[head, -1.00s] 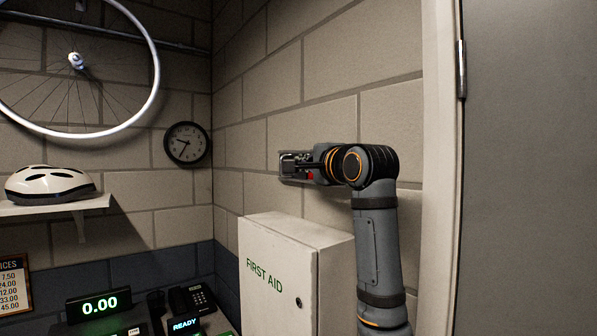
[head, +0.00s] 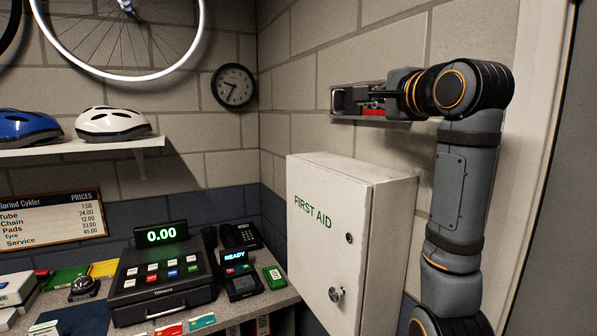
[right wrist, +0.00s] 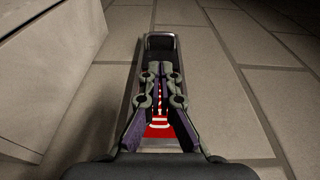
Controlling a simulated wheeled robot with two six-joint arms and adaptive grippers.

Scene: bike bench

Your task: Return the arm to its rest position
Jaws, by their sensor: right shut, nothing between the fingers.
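A red face with white lettering (right wrist: 158,128) shows beneath and between my fingers; the word is too covered to read. My right gripper (head: 366,97) is shut and empty, in front of the sign. In the right wrist view its fingertips (right wrist: 161,68) lie over the dark part of the frame; contact is unclear. My left gripper is out of view.
The white first aid cabinet (head: 330,230) stands out from the wall below my right arm. A door edge (head: 545,130) is at the right. The counter (head: 245,308) at lower left holds a cash register (head: 160,285), card terminal (head: 238,275) and phone (head: 240,236). Helmets sit on a shelf (head: 90,147).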

